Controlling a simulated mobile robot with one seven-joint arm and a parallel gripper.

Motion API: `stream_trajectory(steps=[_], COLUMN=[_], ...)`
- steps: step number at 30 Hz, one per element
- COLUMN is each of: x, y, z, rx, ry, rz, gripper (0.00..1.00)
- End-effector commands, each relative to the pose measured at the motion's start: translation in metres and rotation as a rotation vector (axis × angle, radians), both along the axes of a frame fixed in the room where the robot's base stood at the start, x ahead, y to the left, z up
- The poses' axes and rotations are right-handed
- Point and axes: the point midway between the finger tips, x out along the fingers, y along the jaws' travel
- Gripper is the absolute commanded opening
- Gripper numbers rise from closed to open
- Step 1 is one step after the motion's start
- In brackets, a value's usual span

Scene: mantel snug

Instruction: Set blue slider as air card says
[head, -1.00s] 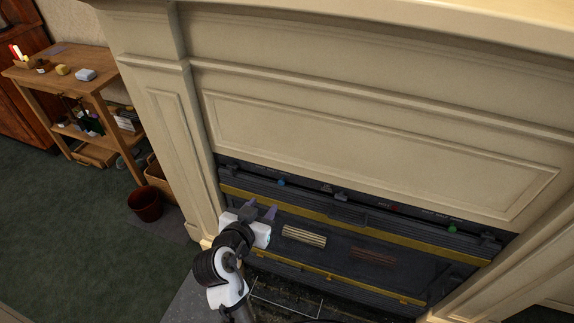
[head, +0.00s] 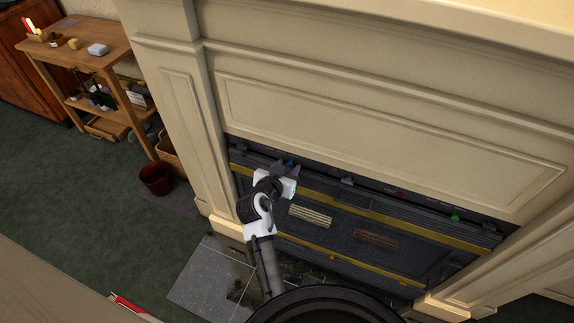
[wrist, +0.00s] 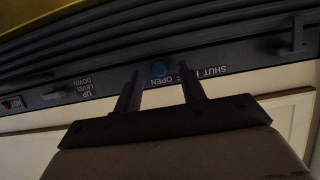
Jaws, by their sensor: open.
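The blue slider (wrist: 158,69) is a round blue knob on the dark control strip (wrist: 232,62) along the fireplace opening. In the wrist view the strip's lettering is upside down, with OPEN just below the knob and SHUT to its right. My gripper (wrist: 160,70) is open and empty, its two dark purple fingers on either side of the knob in the picture. I cannot tell whether they touch it or how far off they are. In the head view my gripper (head: 290,167) is at the strip's left part and largely hides the knob. I cannot make out an air card.
The strip also bears a red knob (wrist: 12,103) by HOT, a lever marked UP, LEVEL, DOWN, and a green knob (head: 455,218) at far right. A projecting bracket (wrist: 298,38) stands right of SHUT. The pale mantel (head: 390,120) overhangs the strip. A wooden shelf table (head: 85,50) stands left.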

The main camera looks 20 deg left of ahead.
Motion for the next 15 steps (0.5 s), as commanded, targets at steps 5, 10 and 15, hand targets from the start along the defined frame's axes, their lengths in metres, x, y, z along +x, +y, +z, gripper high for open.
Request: stream_trajectory(steps=[5,10,15], x=[0.0053,0.0053,0.0051], y=[-0.0003,-0.0002,-0.0002], z=[-0.0027,-0.0028,-0.0028], rx=[0.000,0.000,0.000], ry=[0.001,0.001,0.001], rz=[0.000,0.000,0.000], gripper=[0.41,0.41,0.22])
